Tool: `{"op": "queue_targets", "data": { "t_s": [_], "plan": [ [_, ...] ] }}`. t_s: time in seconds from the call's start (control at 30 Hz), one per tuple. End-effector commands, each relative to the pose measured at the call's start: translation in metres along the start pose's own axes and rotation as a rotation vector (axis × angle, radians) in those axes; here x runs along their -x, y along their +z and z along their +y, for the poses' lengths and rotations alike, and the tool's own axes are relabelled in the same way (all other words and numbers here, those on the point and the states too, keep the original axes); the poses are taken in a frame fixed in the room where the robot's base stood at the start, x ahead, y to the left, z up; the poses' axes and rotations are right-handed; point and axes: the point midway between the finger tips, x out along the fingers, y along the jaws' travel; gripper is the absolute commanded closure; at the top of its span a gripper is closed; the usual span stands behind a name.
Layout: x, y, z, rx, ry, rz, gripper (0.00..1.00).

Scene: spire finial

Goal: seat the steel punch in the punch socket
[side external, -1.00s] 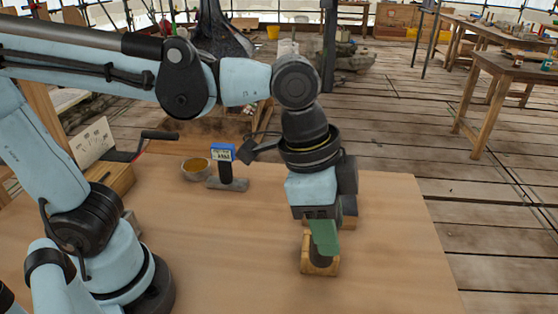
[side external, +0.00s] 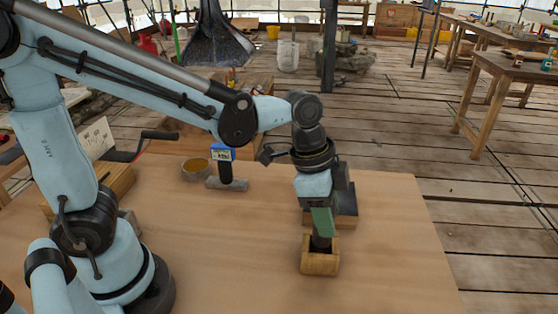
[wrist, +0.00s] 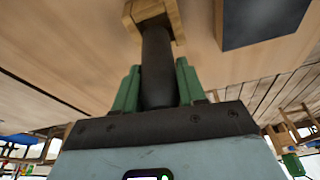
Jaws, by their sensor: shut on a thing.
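My gripper (side external: 322,226) has green fingers and is shut on the steel punch (side external: 320,243), a dark upright cylinder. In the wrist view the punch (wrist: 157,75) runs between the two fingers toward a wooden box (wrist: 179,22). In the side view this open-topped wooden box (side external: 320,265) stands directly below my gripper, and the punch's lower end is at or inside its opening; the depth is hidden. A dark grey block (side external: 346,200) on a wooden base stands just behind my gripper. I cannot tell for sure which of the two is the punch socket.
A blue readout (side external: 222,153) on a dark post with a grey foot stands left of my gripper. A round bowl (side external: 196,169) with a yellowish inside is beside it. A wooden block with a gauge card (side external: 93,139) stands further left. The table's front and right are clear.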

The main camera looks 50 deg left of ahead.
Motion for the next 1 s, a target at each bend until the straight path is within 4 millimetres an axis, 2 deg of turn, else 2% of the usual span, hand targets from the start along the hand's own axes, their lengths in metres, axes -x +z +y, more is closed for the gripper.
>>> {"op": "queue_targets", "data": {
  "t_s": [0.13, 0.43, 0.93, 0.97, 1.0],
  "plan": [
    [-0.007, 0.002, -0.002, 0.0, 0.0, 0.0, 1.0],
    [-0.036, 0.01, -0.001, 0.0, 0.0, 0.0, 1.0],
    [-0.043, 0.012, -0.001, 0.001, 0.0, 0.0, 1.0],
    [-0.043, 0.012, -0.001, 0.001, 0.0, 0.0, 0.55],
    [-0.042, 0.012, -0.001, 0.001, 0.0, -0.001, 0.49]
  ]
}}
